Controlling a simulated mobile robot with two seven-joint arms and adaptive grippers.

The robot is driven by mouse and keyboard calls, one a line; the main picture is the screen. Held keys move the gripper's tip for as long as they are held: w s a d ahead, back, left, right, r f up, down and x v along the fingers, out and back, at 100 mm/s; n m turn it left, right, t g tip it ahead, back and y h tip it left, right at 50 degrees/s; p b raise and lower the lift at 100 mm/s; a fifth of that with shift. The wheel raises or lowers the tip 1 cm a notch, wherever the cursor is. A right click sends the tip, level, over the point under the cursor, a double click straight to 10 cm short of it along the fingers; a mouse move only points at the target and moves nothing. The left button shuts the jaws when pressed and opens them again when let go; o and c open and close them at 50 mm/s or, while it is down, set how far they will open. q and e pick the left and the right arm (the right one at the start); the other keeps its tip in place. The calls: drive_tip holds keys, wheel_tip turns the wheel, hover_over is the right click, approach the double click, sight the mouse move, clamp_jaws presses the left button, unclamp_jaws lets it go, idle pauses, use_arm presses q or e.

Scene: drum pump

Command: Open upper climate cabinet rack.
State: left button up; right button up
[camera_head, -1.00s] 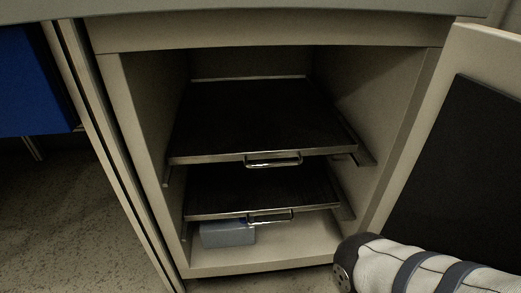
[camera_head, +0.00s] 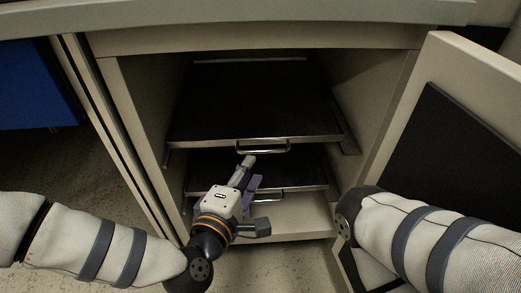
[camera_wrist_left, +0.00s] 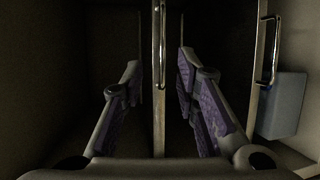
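The upper rack (camera_head: 250,100) is a dark shelf with a metal front edge inside the open cabinet. Its bar handle (camera_head: 263,149) sits at the middle of that edge. My left gripper (camera_head: 252,171) is just in front of and below this handle, fingers pointing into the cabinet. In the left wrist view the racks look upright; the two purple-padded fingers (camera_wrist_left: 160,72) are spread, with the upper rack handle (camera_wrist_left: 162,45) between them. I see no finger closed on it. The lower rack (camera_head: 210,172) is partly hidden by my left gripper. My right gripper is out of view.
The cabinet door (camera_head: 455,60) stands open at the right, beside my right arm. A grey-blue box (camera_wrist_left: 283,105) lies below the lower rack. Cabinet side walls (camera_head: 143,120) flank the racks. A blue surface (camera_head: 35,85) is at the far left.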

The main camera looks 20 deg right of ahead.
sight(262, 151)
use_arm(q)
drive_tip(key=b+x, duration=0.3)
drive_tip(key=x, duration=0.6)
drive_tip(key=shift+f, duration=0.2)
clamp_jaws()
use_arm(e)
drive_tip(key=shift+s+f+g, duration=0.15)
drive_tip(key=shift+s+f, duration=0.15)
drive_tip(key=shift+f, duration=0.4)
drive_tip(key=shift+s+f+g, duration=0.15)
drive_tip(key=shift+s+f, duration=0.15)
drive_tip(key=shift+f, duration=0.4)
